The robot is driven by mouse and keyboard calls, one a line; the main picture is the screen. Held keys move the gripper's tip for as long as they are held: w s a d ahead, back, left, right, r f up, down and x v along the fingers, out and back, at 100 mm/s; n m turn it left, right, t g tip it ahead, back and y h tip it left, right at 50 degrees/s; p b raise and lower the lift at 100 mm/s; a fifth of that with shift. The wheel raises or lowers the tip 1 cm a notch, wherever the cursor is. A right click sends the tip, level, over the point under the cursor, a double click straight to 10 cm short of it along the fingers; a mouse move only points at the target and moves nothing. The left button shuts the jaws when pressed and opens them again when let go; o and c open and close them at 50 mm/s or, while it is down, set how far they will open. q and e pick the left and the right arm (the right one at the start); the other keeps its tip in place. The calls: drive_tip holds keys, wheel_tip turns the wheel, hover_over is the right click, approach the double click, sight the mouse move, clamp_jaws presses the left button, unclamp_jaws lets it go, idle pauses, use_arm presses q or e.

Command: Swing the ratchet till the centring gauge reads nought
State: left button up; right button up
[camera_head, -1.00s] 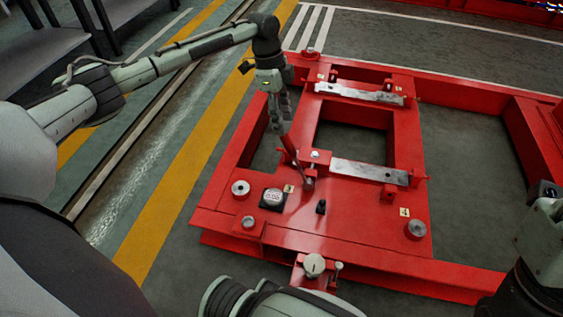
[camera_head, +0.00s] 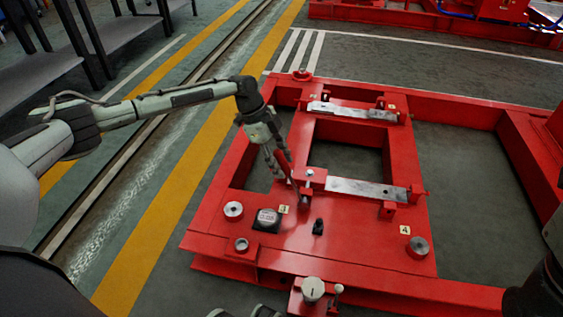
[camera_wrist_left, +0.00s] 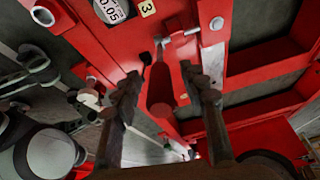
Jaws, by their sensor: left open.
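The ratchet (camera_wrist_left: 161,88) has a red handle and a metal head on a screw by the number 3 label. In the wrist view its handle lies between the two fingers of my left gripper (camera_wrist_left: 160,76), with gaps visible on both sides. The gripper is open. In the head view my left gripper (camera_head: 285,177) reaches down around the ratchet handle (camera_head: 283,162) from above. The round centring gauge (camera_head: 267,219) sits on the red frame left of the ratchet; in the wrist view the gauge (camera_wrist_left: 112,8) is cut by the top edge and appears to read 0.05. My right gripper is out of view.
The red base frame (camera_head: 330,254) fills the middle, with rectangular openings and metal plates (camera_head: 366,189) across it. A small black part (camera_head: 318,227) stands near the gauge. Floor with yellow stripes lies left; grey benches (camera_head: 40,75) stand at upper left.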

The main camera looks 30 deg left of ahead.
use_arm(q)
clamp_jaws()
drive_tip(key=shift+w+d+r+y+p, duration=0.1)
drive_tip(key=shift+d+r+y+p, duration=0.35)
drive_tip(key=shift+p, duration=0.8)
drive_tip(key=shift+d+p, duration=0.35)
drive_tip(key=shift+p, duration=0.1)
drive_tip(key=shift+f, duration=0.2)
unclamp_jaws()
drive_tip(key=shift+w, duration=0.1)
